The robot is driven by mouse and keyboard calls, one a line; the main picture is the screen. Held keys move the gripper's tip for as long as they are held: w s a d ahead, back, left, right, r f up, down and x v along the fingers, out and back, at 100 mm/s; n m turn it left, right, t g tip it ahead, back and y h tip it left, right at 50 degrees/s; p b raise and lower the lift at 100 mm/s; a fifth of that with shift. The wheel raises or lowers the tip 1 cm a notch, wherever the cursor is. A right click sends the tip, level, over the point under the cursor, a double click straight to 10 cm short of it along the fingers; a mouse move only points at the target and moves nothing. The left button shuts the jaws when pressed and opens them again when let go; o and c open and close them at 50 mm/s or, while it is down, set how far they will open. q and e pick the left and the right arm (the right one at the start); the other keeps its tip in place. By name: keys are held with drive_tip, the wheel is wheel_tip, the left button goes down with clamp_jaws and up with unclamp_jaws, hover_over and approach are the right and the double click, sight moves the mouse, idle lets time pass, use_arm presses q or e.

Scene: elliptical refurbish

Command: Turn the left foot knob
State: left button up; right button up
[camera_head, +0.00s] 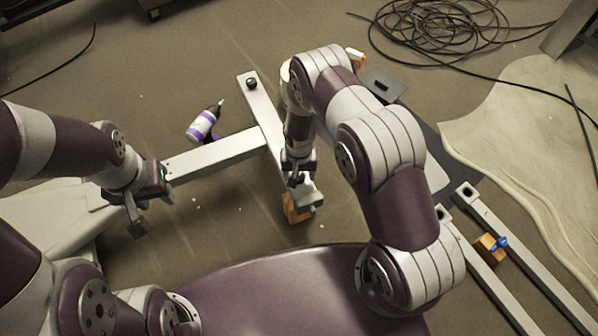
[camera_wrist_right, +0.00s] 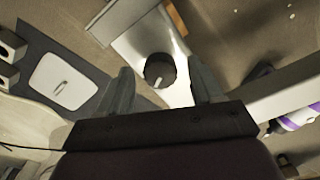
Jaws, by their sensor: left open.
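A white crossbar (camera_head: 262,115) lies on the floor at the end of a long white beam (camera_head: 215,153). A black knob (camera_head: 252,83) sits on its far end. A round black knob with a pale mark (camera_wrist_right: 160,71) shows in the right wrist view, at the crossbar's near end. My right gripper (camera_head: 298,180) hides this near knob in the head view. In the right wrist view my right gripper (camera_wrist_right: 164,84) is open, its fingers on either side of the knob with gaps visible; I cannot tell the height. My left gripper (camera_head: 137,213) is open and empty, left of the crossbar near the beam.
An orange-brown block (camera_head: 297,207) is by the crossbar's near end. A purple and white bottle-like tool (camera_head: 204,124) lies left of the crossbar. Black cable (camera_head: 430,28) is coiled at the back right. White rails (camera_head: 505,235) and a pale sheet (camera_head: 520,115) lie at right.

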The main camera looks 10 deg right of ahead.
sight(299, 176)
wheel_tip(299, 176, up, 13)
drive_tip(key=p, duration=0.5)
drive_tip(key=shift+f, duration=0.15)
